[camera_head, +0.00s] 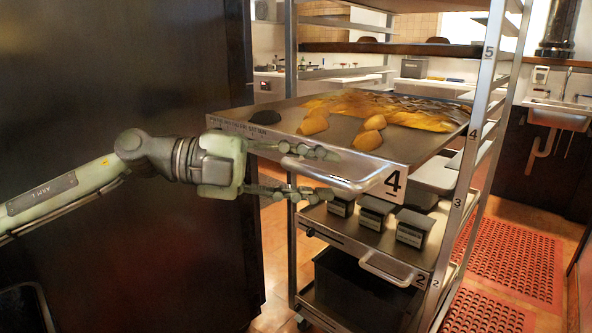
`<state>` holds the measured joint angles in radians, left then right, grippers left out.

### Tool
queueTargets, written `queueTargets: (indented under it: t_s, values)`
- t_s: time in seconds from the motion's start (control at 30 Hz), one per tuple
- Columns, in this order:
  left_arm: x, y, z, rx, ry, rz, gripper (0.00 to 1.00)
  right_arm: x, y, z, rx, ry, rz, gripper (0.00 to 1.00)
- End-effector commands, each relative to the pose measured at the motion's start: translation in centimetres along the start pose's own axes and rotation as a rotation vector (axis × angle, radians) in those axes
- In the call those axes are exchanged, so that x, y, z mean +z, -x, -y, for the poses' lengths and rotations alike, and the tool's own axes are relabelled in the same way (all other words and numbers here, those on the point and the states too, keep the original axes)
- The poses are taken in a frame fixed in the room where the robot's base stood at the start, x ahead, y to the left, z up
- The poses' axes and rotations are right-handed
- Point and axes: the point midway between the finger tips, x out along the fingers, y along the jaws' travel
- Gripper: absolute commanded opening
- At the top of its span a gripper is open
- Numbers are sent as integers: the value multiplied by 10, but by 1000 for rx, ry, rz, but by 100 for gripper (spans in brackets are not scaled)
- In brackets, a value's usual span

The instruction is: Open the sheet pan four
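Sheet pan four (235,127) is a metal tray with a "4" label on its front right corner. It juts out in front of the rack's posts, toward the left. My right gripper is not in view.
The tall metal rack (469,160) has a lower shelf marked 2 with its own handle (390,270) and several small dark containers (375,213). A black bin (360,292) sits below. A dark wall panel (120,80) fills the left. Red mats (515,262) lie on the floor right.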

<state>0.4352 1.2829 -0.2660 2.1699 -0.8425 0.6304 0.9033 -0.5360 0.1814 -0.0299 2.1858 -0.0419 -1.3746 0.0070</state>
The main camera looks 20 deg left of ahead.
Motion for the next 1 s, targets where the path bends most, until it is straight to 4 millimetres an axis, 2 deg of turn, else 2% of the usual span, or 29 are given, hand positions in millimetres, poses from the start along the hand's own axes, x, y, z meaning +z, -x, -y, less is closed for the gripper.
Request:
queueTargets:
  t_s: [0.83,1.0]
  values:
    - [0,59,-2,3,5,0,34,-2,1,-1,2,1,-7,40]
    - [1,88,0,-6,2,2,34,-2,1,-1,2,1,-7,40]
